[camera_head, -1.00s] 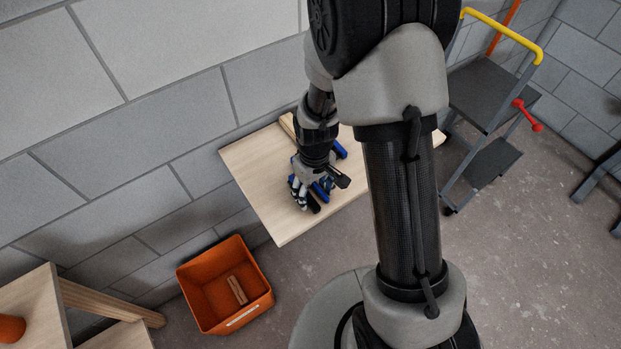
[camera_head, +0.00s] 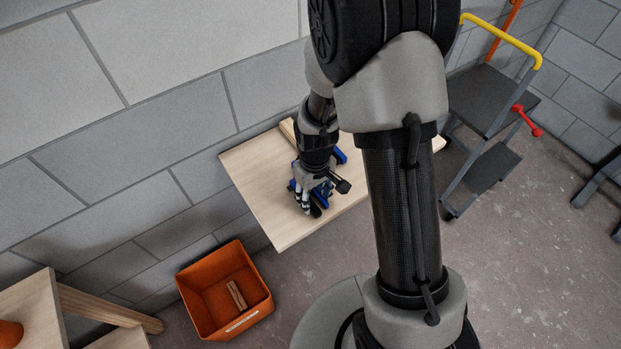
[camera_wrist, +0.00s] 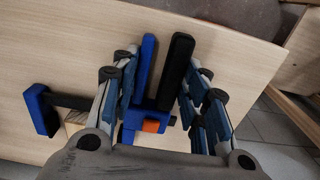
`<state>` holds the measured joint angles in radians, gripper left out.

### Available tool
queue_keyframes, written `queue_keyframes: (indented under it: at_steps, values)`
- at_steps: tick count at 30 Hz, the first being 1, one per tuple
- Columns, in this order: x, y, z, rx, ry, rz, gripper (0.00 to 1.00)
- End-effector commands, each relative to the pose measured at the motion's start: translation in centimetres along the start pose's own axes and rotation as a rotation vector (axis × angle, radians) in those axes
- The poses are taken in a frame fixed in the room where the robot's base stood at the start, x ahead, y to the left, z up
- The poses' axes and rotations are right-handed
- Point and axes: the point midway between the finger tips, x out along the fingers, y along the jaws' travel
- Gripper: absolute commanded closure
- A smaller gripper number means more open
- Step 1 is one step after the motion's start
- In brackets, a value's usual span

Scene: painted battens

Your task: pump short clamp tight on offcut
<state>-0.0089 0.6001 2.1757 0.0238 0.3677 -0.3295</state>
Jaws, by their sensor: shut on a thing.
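The clamp has a blue grip (camera_wrist: 146,68) with a black lever (camera_wrist: 176,70) beside it and an orange button (camera_wrist: 151,126), all in the wrist view. My gripper (camera_wrist: 160,60) has its fingers on both sides of the grip and lever and is shut on them. The clamp's blue jaw (camera_wrist: 41,110) stands out to the left on a black bar. A pale wood piece, apparently the offcut (camera_wrist: 75,120), shows beside that jaw, mostly hidden. In the head view my gripper (camera_head: 308,204) is low over the table, and blue clamp parts (camera_head: 340,157) show beyond my wrist.
The pale wooden table (camera_head: 258,180) has bare room at its left. A wooden batten (camera_head: 288,129) lies at its back. An orange bin (camera_head: 215,315) with a wood piece (camera_head: 236,294) stands on the floor. A step stool (camera_head: 485,100) stands at the right.

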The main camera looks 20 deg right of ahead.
Motion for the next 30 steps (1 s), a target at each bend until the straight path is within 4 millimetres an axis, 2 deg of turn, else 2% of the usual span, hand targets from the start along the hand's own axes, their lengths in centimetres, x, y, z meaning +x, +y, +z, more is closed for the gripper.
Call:
queue_keyframes:
  at_steps: [2, 14, 30]
  values:
    - [0.03, -0.19, 0.05, -0.001, -0.001, 0.0, 0.73]
    - [0.05, -0.54, 0.09, 0.001, -0.002, -0.001, 0.99]
    - [0.07, -0.54, 0.1, 0.001, -0.002, -0.001, 1.0]
